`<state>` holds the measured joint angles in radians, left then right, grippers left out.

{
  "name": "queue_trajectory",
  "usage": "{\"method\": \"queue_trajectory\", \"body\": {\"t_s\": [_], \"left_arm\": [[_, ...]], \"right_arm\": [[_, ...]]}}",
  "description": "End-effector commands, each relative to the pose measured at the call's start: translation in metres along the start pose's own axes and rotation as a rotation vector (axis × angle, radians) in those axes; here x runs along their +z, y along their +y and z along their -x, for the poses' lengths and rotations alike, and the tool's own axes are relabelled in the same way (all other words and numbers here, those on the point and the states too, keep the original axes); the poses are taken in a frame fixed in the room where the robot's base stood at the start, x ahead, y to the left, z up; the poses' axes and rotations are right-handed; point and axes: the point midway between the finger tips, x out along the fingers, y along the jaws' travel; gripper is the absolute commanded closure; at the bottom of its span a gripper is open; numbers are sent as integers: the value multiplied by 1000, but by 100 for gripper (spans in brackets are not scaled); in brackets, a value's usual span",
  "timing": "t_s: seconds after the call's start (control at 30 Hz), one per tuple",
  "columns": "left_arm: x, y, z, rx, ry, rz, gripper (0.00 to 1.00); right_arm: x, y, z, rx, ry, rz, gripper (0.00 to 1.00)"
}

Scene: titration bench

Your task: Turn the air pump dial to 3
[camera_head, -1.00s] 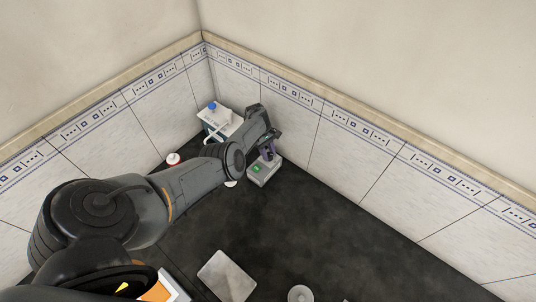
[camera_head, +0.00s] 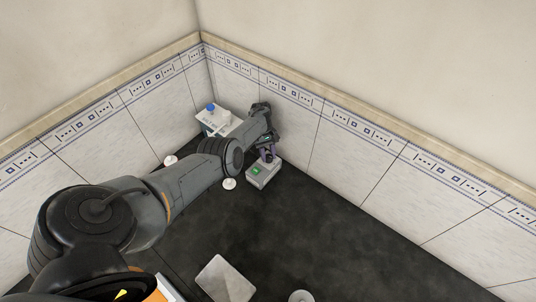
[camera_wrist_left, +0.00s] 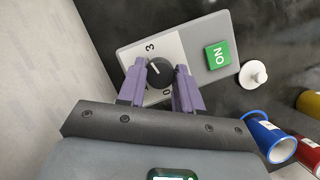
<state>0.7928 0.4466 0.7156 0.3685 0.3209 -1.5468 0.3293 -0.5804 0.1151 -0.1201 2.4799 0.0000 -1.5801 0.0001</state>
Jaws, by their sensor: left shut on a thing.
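The air pump (camera_head: 262,174) is a grey box with a green button, standing on the dark bench near the right wall. In the left wrist view its panel (camera_wrist_left: 205,42) shows the green ON button (camera_wrist_left: 218,55), a printed 3 and a printed 0. The dark round dial (camera_wrist_left: 160,73) sits between those numbers, with a pale mark pointing toward the upper left, on the 3 side. My left gripper (camera_wrist_left: 161,70) has its two purple fingers on either side of the dial, shut on it. It also shows over the pump in the head view (camera_head: 267,152). My right gripper is out of view.
A white stand (camera_head: 214,119) with a blue-capped item is behind my left forearm. A small white round piece (camera_wrist_left: 253,73) lies beside the pump. Blue (camera_wrist_left: 270,137) and red vessels are close to the gripper's right. The bench right of the pump is clear.

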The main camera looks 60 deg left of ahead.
Motion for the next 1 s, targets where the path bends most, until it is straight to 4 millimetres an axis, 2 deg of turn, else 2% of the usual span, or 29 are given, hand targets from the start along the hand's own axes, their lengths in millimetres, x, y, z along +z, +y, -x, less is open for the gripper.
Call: {"method": "queue_trajectory", "body": {"t_s": [0.13,0.17,0.3,0.67,0.77,1.0], "left_arm": [[0,0,0,0,-1,1,96],[0,0,0,0,-1,1,62],[0,0,0,0,-1,1,41],[1,0,3,1,0,2,41],[4,0,11,0,1,2,41],[23,2,44,0,0,-1,41]], "right_arm": [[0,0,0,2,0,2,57],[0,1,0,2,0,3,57],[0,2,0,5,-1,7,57],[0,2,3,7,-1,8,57],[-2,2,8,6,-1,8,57],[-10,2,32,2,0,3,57]]}}
